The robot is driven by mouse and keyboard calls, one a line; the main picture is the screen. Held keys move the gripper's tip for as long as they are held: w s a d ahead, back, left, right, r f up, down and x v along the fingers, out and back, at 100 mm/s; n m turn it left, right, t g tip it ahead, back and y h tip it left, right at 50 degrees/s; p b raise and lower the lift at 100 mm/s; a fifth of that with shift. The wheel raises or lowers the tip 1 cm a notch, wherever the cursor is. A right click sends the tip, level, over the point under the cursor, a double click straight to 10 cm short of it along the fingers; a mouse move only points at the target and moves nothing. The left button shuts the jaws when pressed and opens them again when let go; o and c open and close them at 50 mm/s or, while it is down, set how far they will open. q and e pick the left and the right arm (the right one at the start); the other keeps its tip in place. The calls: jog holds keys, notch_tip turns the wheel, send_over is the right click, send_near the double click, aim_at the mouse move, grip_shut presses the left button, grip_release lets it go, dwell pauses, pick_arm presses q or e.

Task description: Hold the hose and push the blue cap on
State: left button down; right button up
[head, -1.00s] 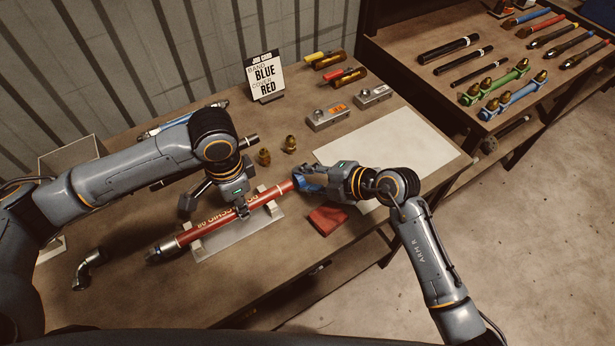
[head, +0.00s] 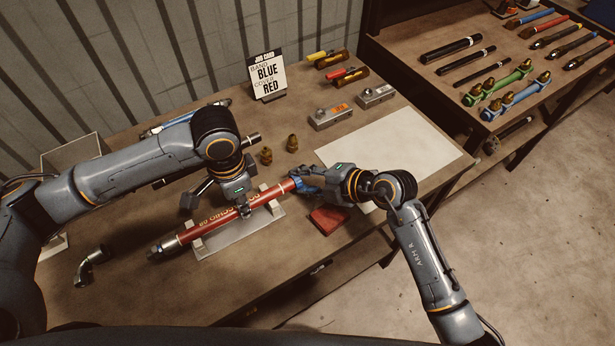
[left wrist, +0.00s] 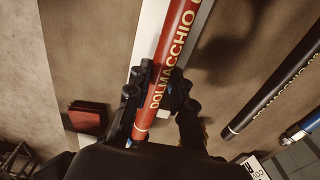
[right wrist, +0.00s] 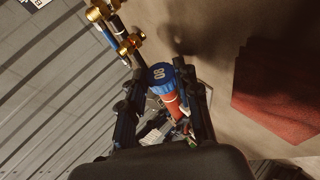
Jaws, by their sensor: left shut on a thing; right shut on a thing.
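The red hose (head: 272,194) with yellow lettering lies across two pale blocks on a metal stand (head: 235,239), a metal fitting (head: 163,250) at its left end. My left gripper (head: 243,209) is shut around the hose from above; the left wrist view shows its fingers (left wrist: 162,105) on both sides of the lettering. My right gripper (head: 300,184) is shut on the blue cap at the hose's right end. In the right wrist view the cap (right wrist: 160,76), with pale digits, sits at the red hose's end between the fingers. How deep it sits is unclear.
A red cloth (head: 328,219) lies just below my right gripper. Two brass fittings (head: 292,143) stand behind the hose. The job card (head: 267,76) reads band blue, cover red. A white sheet (head: 395,150) lies to the right. A metal elbow (head: 92,265) lies front left.

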jog(key=shift+s+a, duration=0.45)
jog(key=shift+a, duration=0.1)
jog(key=o, duration=0.8)
jog(key=v, duration=1.2)
jog(key=shift+r, duration=0.1)
pick_arm(q)
jog(key=c, duration=1.1)
grip_release()
jog(key=shift+r, duration=0.1)
